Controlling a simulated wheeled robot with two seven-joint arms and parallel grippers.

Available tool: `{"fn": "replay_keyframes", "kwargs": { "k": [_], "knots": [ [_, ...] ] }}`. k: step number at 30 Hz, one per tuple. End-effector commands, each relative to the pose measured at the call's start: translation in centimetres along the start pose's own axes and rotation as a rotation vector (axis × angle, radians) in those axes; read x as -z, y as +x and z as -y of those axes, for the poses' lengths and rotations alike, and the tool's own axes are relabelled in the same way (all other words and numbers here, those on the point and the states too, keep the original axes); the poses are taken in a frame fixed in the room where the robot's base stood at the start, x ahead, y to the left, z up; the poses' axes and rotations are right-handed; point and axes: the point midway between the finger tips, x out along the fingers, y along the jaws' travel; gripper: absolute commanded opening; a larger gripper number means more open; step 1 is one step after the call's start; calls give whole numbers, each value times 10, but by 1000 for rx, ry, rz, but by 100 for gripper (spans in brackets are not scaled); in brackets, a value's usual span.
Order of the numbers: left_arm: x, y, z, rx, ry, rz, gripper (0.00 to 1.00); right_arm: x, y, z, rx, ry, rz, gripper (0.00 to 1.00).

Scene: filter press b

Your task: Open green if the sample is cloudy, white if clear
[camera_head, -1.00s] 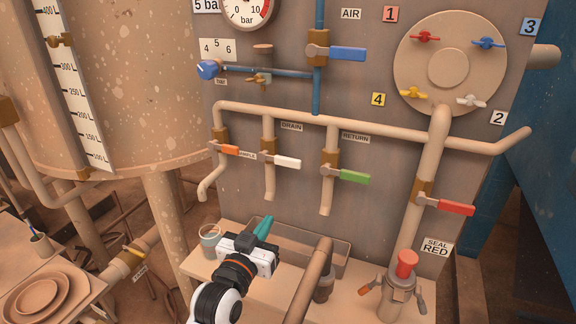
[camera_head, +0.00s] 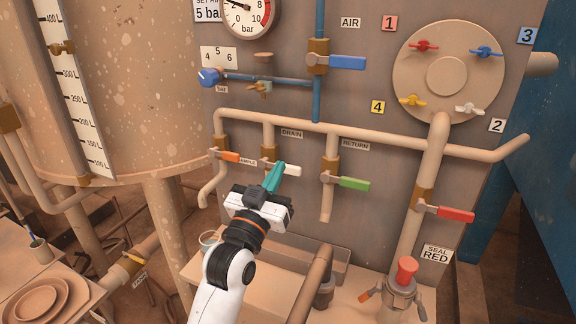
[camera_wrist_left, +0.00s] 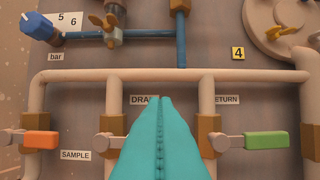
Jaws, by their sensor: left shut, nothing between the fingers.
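The green-handled valve (camera_head: 350,183) sits under the RETURN label, its handle pointing right; it also shows in the left wrist view (camera_wrist_left: 266,140). The white-handled valve (camera_head: 293,170) is under the DRAIN label, partly hidden by my left gripper (camera_head: 279,167). My left gripper is shut and empty, its teal fingers (camera_wrist_left: 165,100) pointing at the panel between the white and green valves. The orange-handled sample valve (camera_head: 230,157) is at the left. A cup (camera_head: 209,238) stands on the ledge below it, mostly hidden by my arm; its contents cannot be made out. My right gripper is not in view.
A red-handled valve (camera_head: 456,214) is on the right pipe, and a blue-handled air valve (camera_head: 347,62) is above. A round plate (camera_head: 447,75) carries several coloured wing nuts.

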Motion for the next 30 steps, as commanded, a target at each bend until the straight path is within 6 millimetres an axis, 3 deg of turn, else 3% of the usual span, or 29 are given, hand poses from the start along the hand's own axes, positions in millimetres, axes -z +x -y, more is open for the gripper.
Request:
{"fn": "replay_keyframes", "kwargs": {
  "k": [3,9,12,18,30],
  "knots": [
    [-3,29,0,0,0,-1,0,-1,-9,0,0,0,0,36],
    [-3,67,0,1,0,0,0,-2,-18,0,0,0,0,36],
    [18,57,0,0,0,-6,0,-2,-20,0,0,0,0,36],
    [35,50,0,1,0,-1,0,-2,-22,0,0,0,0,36],
    [38,49,0,1,1,-1,0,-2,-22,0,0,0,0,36]
  ]
}}
